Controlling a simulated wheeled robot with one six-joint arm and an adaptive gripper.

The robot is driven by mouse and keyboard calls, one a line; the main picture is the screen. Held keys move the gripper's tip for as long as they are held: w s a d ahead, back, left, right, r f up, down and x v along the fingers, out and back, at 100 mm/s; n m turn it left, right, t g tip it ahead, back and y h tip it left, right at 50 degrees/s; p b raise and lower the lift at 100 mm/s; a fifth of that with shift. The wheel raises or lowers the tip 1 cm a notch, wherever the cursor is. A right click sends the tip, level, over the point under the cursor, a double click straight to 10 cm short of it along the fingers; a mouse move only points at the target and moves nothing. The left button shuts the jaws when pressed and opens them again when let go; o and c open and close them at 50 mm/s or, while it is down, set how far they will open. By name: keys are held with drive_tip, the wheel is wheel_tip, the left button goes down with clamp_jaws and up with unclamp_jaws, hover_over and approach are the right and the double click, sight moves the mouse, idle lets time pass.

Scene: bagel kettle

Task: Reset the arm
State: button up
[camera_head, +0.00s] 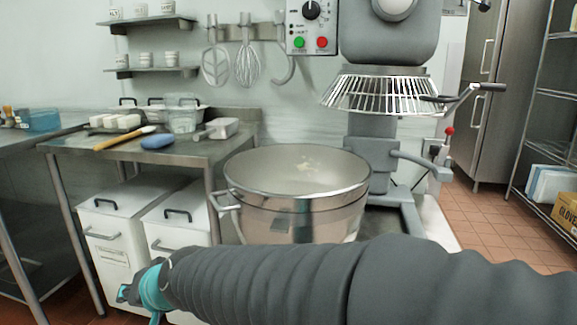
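My arm, in a ribbed dark grey sleeve, stretches across the bottom of the head view from the right edge to the lower left. My gripper (126,293) is at its left end, beside a teal band and in front of the white bins. It is small and partly hidden, and I cannot see whether its fingers are open or shut, or whether they hold anything. The steel mixing bowl (290,205) stands behind my arm, which hides part of its lower side. Some pale material lies inside the bowl.
The grey mixer (385,50) with its wire guard (385,95) rises behind the bowl. A steel table (195,150) at left carries a rolling pin (125,138), a blue item (157,141) and containers. White bins (105,230) stand beneath. Tiled floor (500,240) is open at right, before a shelf rack (550,110).

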drive_tip(key=s+d+f+m+h, duration=0.1)
drive_tip(key=s+d+h, duration=0.1)
drive_tip(key=d, duration=1.3)
drive_tip(key=s+d+f+m+h, duration=0.1)
drive_tip(key=s+d+h, duration=0.2)
drive_tip(key=d, duration=1.2)
drive_tip(key=s+d+f+m+h, duration=0.1)
drive_tip(key=s+d+h, duration=0.2)
drive_tip(key=d, duration=1.2)
drive_tip(key=shift+s+f+t+h, duration=0.15)
drive_tip(key=shift+f+t+h, duration=0.2)
drive_tip(key=shift+h, duration=0.15)
